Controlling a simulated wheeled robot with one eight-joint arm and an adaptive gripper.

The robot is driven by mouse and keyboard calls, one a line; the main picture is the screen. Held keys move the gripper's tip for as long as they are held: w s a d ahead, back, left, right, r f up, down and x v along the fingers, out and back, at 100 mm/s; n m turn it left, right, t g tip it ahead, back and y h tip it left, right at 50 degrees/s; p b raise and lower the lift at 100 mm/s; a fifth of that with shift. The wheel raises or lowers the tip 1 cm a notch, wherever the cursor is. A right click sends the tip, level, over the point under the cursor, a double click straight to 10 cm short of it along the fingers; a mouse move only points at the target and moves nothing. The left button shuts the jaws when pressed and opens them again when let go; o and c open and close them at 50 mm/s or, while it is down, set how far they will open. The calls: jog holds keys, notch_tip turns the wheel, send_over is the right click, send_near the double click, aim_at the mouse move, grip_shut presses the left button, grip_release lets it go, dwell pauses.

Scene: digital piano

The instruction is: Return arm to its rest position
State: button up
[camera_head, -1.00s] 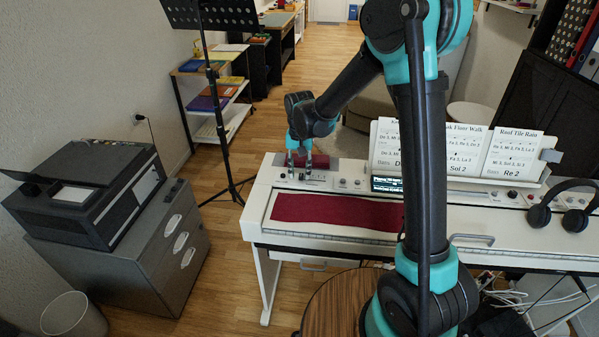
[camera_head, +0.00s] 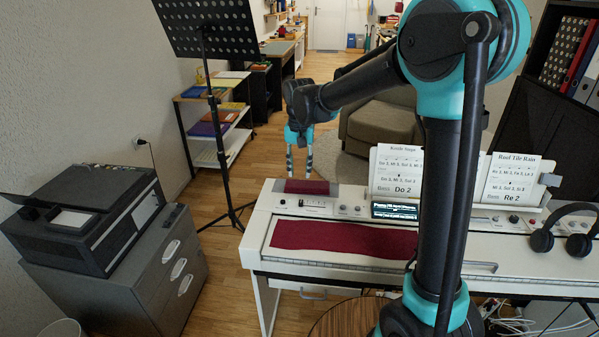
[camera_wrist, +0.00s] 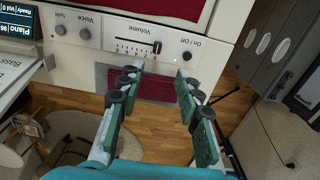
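My gripper (camera_head: 299,172) hangs above the back left corner of the white digital piano (camera_head: 256,232), fingers pointing down. In the wrist view my gripper (camera_wrist: 160,74) is open, its two green-padded fingers apart with nothing between them. The piano's control panel (camera_wrist: 105,38) lies beyond the fingertips there, with knobs, a slider and an On/Off button. The exact gap between fingertips and piano is hard to tell. My arm rises in front of the piano and hides part of its right half.
A dark red cloth (camera_head: 340,238) covers the keys. A smaller red piece (camera_head: 306,186) lies at the back left. Song sheets (camera_head: 396,170) stand on the rest; headphones (camera_head: 565,230) lie at right. A music stand (camera_head: 222,130) and printer (camera_head: 85,218) are left.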

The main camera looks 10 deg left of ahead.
jog(key=s+d+f+t, duration=0.1)
jog(key=s+d+f, duration=0.2)
jog(key=s+d, duration=0.3)
jog(key=s+d+f+t, duration=0.1)
jog(key=s+d+f, duration=0.3)
jog(key=s+d, duration=0.3)
jog(key=s+d+f+t, duration=0.2)
jog(key=s+d, duration=0.5)
jog(key=d, duration=0.7)
jog(key=shift+s+d+f, duration=0.1)
jog(key=shift+d+f, duration=0.1)
jog(key=shift+f, duration=0.45)
jog(key=shift+o, duration=0.5)
